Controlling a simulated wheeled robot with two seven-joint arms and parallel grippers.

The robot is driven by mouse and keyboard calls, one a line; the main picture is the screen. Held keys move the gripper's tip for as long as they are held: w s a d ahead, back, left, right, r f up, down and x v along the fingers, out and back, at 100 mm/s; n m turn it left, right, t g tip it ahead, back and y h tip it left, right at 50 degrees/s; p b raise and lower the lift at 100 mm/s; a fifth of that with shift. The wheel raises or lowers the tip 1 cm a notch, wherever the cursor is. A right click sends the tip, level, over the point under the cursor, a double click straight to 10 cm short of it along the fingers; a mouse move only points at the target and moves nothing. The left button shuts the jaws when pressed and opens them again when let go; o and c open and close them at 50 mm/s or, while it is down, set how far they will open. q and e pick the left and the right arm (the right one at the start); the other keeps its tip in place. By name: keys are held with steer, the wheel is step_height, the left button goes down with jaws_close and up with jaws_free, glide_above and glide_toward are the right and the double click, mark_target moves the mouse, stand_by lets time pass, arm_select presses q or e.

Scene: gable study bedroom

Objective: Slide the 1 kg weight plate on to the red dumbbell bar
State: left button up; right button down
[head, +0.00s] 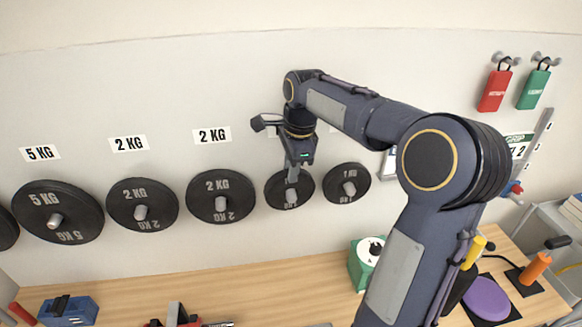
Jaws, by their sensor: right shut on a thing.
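Two small black weight plates hang on wall pegs, the left one (272,190) and the right one (358,188), which bears a 1 KG marking. My right gripper (292,178) points down in front of the left small plate and is shut on it, hiding its upper middle. That plate still stands at its peg against the wall. Red parts show at the bottom edge of the view, near the middle left (174,316); I cannot tell whether they belong to the red dumbbell bar. My left gripper is not in view.
Larger plates, a 5 KG one (80,208) and 2 KG ones (160,192), hang to the left. A wooden bench (250,290) runs below, with a blue block (75,312), a green box (357,270) and a purple disc (487,298). Red and green tags hang upper right.

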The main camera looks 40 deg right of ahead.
steer(key=shift+s+a+b, duration=0.4)
steer(key=shift+s+a, duration=0.15)
steer(key=shift+s, duration=0.35)
steer(key=s+a, duration=0.1)
steer(key=s, duration=0.1)
steer(key=s+a+b, duration=0.1)
steer(key=s, duration=0.1)
steer(key=shift+s+a, duration=0.15)
steer(key=shift+a, duration=0.05)
steer(key=shift+r, duration=0.1)
steer(key=s+r+p, duration=0.1)
steer(key=a+r+p, duration=0.1)
steer(key=shift+s+r, duration=0.4)
steer(key=shift+f, duration=0.1)
